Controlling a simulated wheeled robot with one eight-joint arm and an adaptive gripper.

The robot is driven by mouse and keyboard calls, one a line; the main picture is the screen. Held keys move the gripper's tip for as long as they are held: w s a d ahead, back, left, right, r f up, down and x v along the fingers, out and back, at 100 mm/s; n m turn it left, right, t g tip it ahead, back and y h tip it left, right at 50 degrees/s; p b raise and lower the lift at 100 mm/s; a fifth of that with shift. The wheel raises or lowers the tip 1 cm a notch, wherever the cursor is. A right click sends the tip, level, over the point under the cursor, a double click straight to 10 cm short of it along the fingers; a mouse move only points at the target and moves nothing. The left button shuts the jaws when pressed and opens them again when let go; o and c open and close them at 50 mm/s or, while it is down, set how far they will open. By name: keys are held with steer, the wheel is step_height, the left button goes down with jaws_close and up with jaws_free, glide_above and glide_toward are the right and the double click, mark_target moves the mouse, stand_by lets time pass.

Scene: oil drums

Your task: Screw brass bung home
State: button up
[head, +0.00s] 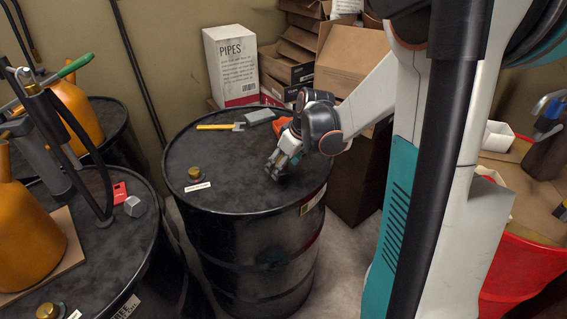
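A brass bung (194,173) shows near the left side of the black drum's top (230,165), with a small white label in front of it. It looks upright; how deep it sits in its hole is too small to tell. A second brass bung (47,311) shows on the nearer left drum (140,235), at the bottom edge of the view. My gripper (274,172) is over the right part of the middle drum's top, pointing down and left, apart from the bung and to its right. Its fingers are too small to show whether they are open or shut.
A yellow-handled tool (218,127), a grey block (259,117) and an orange item (281,124) lie along the middle drum's back. A hand pump (55,130) and orange cans (25,235) stand on the left drums. Boxes (231,65) are stacked behind. The middle drum's centre is clear.

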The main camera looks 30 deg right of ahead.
steer(key=shift+c, duration=0.5)
steer(key=c, duration=1.2)
steer(key=shift+s+a+m+h, duration=0.15)
steer(key=shift+m+h, duration=0.15)
steer(key=shift+m, duration=0.3)
jaws_close()
steer(key=m, duration=0.1)
steer(key=m+h, duration=0.1)
steer(key=m, duration=0.3)
steer(key=shift+a+h, duration=0.35)
steer(key=shift+h, duration=0.05)
steer(key=shift+a+m, duration=0.1)
steer(key=shift+m, duration=0.2)
steer(key=m, duration=0.2)
steer(key=m+h, duration=0.1)
steer(key=m, duration=0.1)
steer(key=m+g+h, duration=0.1)
steer(key=shift+w+a+f+m, duration=0.1)
steer(key=shift+w+a+m, duration=0.2)
steer(key=shift+a+m, duration=0.1)
